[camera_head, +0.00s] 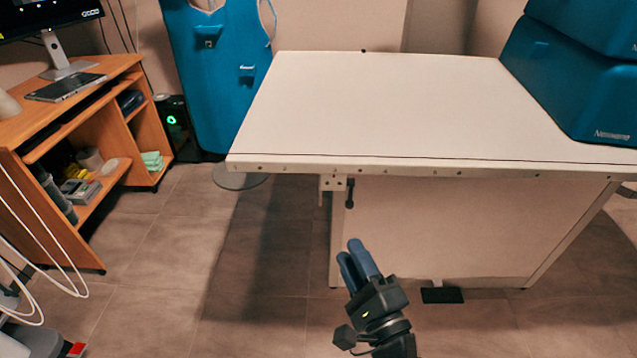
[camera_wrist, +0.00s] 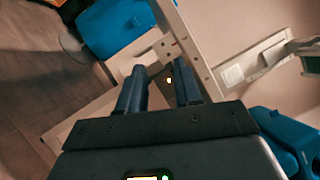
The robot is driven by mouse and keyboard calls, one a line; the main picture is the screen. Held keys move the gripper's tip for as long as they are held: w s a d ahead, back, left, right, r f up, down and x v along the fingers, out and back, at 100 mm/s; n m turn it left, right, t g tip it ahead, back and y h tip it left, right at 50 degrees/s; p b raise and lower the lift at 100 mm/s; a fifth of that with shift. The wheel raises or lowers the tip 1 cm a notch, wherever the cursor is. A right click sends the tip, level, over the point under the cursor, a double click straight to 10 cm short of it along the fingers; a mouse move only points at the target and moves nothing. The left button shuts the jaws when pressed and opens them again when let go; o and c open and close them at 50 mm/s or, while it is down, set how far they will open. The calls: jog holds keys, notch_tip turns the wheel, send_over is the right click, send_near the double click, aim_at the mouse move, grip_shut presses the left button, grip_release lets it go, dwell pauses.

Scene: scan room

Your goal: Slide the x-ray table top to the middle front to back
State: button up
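The x-ray table top (camera_head: 400,110) is a wide white slab with a dark line and small studs along its near edge. A small white bracket (camera_head: 331,183) and a dark handle or lever (camera_head: 350,194) hang under that edge, left of centre. My gripper (camera_head: 349,250) is below and nearer than the handle, apart from it in the head view. In the wrist view, the two fingers of my gripper (camera_wrist: 160,68) stand apart with nothing held. The bracket (camera_wrist: 167,47) and the table's edge rail (camera_wrist: 197,62) lie beyond the fingertips. A dark part with a yellow dot shows between the fingers.
The white table base (camera_head: 450,225) stands below the top, with a black pedal (camera_head: 442,295) on the floor. A blue apron (camera_head: 218,75) hangs behind left. A wooden desk (camera_head: 85,150) stands left. Floor between desk and table is clear.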

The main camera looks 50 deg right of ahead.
aim_at(320, 198)
jog(key=w+d+f+m+g+h, duration=0.1)
jog(key=w+d+m+g, duration=0.1)
jog(key=w+m, duration=0.2)
jog(key=w+d+m+g+h, duration=0.2)
jog(key=w+m, duration=0.3)
jog(key=m, duration=0.3)
jog(key=w+d+f+m+g+h+p, duration=0.1)
jog(key=w+d+m+g+h, duration=0.1)
jog(key=w+m, duration=0.3)
jog(key=shift+d+f+m, duration=0.35)
jog(key=shift+d+m, duration=0.45)
jog(key=shift+x, duration=3.9)
grip_shut()
jog(key=shift+f, duration=0.1)
